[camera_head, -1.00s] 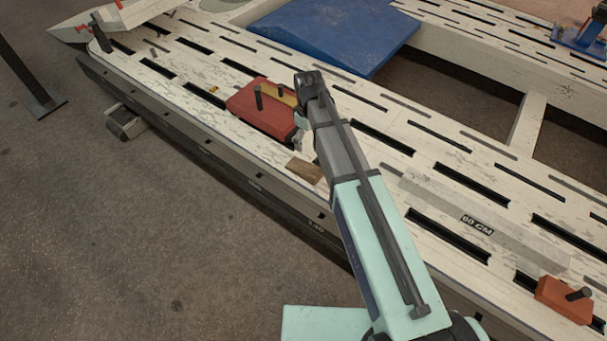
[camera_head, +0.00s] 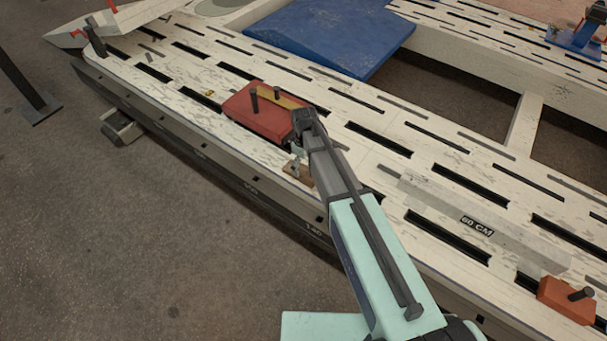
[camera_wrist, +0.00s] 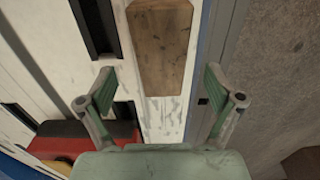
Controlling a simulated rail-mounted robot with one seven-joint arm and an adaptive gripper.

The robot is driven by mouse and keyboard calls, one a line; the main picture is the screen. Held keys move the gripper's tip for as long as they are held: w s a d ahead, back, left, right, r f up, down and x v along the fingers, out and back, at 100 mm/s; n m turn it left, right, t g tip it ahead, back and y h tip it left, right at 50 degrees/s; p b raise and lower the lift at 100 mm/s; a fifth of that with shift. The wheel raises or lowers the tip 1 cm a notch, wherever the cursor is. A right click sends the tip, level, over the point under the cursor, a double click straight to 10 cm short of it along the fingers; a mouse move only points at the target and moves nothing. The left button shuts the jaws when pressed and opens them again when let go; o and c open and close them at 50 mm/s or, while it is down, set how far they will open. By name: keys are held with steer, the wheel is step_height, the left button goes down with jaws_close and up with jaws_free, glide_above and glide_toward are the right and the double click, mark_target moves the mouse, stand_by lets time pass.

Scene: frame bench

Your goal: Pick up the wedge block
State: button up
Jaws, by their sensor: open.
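The wedge block is a small brown wooden piece (camera_head: 303,177) lying on the pale slotted bench rail near its front edge. In the wrist view the wedge block (camera_wrist: 159,45) lies ahead of my fingers, with its tapered end toward my gripper. My gripper (camera_wrist: 160,88) is open and empty, its two green fingers spread wider than the block. In the head view my gripper (camera_head: 295,162) is low over the block and hides part of it.
A red clamp block (camera_head: 262,112) with dark pins and a yellow strip sits just beyond the wedge block. A grey bar marked 60 CM (camera_head: 485,222) lies to the right. A blue ramp (camera_head: 335,35) stands behind. The rail's front edge drops to the floor.

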mark_target(303, 171)
steer(key=shift+f+b, duration=0.3)
steer(key=shift+f, duration=2.1)
steer(key=c, duration=1.4)
